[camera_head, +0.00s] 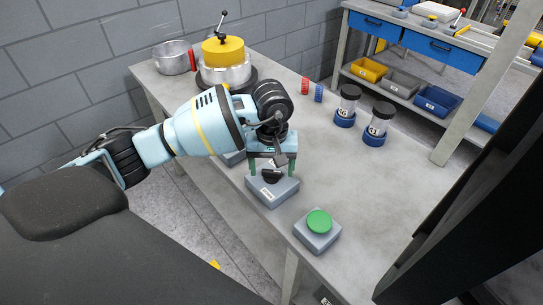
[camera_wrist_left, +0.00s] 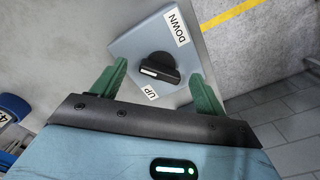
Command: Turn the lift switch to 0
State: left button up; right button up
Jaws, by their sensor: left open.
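The lift switch is a grey box (camera_head: 272,193) near the table's front edge, with a black rotary knob (camera_wrist_left: 158,68) on top. In the left wrist view, a DOWN label (camera_wrist_left: 177,27) is at the upper right of the box and an UP label (camera_wrist_left: 150,93) at the lower left. The knob's bar lies nearly crosswise, with its pale mark toward the left; no 0 mark is readable. My left gripper (camera_head: 273,168) is open above the box, its green fingers on either side of the knob. Contact with the knob cannot be told. My right gripper is out of view.
A box with a green button (camera_head: 319,222) stands to the right. Another grey box (camera_head: 232,158) is partly hidden behind my left arm. A pot with a yellow top (camera_head: 223,51) and two black-capped jars (camera_head: 378,123) stand farther back. The table's middle is clear.

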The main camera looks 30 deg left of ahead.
pick_arm(q)
jog(key=shift+f, duration=0.45)
jog(key=c, duration=1)
jog(key=m, duration=0.2)
jog(key=shift+m, duration=0.4)
jog(key=m, duration=0.4)
jog(key=shift+m, duration=0.3)
jog(key=o, duration=1)
jog(key=shift+d, duration=0.1)
